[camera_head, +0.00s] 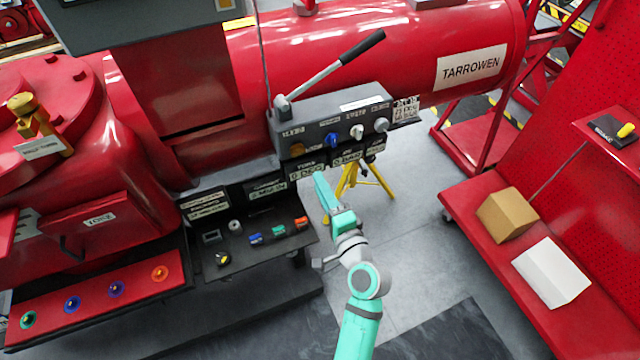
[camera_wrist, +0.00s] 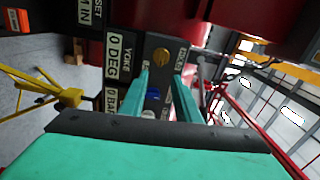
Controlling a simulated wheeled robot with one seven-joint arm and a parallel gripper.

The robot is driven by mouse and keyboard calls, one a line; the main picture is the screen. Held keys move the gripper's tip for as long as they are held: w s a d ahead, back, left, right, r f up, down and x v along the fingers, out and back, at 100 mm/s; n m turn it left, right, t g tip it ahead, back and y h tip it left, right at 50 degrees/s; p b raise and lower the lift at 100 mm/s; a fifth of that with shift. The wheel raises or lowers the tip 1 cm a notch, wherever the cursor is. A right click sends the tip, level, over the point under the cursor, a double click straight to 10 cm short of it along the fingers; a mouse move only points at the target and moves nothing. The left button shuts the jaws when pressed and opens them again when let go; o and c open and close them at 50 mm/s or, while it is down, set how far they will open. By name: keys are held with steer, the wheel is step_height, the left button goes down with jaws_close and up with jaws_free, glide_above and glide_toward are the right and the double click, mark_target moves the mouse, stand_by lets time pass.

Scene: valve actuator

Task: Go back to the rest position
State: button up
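My gripper (camera_head: 322,186) is the teal one at the end of my teal arm, in the middle of the head view, in front of the grey valve panel (camera_head: 290,135). In the wrist view my gripper (camera_wrist: 160,85) shows two teal fingers apart with a gap between them. No object is held in the gap. Behind the fingers are the panel's orange knob (camera_wrist: 161,57) and a blue knob (camera_wrist: 153,94), partly covered. The head view also shows the blue knob (camera_head: 332,140), a white knob (camera_head: 356,131) and the long black-handled lever (camera_head: 340,66) tilted up to the right.
A black shelf (camera_head: 262,245) with small coloured items is left of my arm. A red cart (camera_head: 490,215) at right bears a cardboard box (camera_head: 507,214) and a white box (camera_head: 552,272). A yellow tripod (camera_head: 347,183) stands behind my gripper. Grey floor lies open between shelf and cart.

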stand_by(0.3)
steer(key=s+f+n+g+h, duration=0.1)
steer(key=s+f+n+h, duration=0.15)
steer(key=s+f, duration=0.55)
steer(key=s+f+n+g+h, duration=0.1)
steer(key=s+f+n+h, duration=0.3)
steer(key=s, duration=0.6)
steer(key=s+a+r+n, duration=0.2)
steer(key=s+n, duration=0.1)
steer(key=s, duration=0.6)
steer(key=s+a+r+n, duration=0.2)
steer(key=s+a+n, duration=0.1)
steer(key=s, duration=0.7)
steer(key=shift+n+y, duration=0.45)
steer(key=shift+n, duration=0.1)
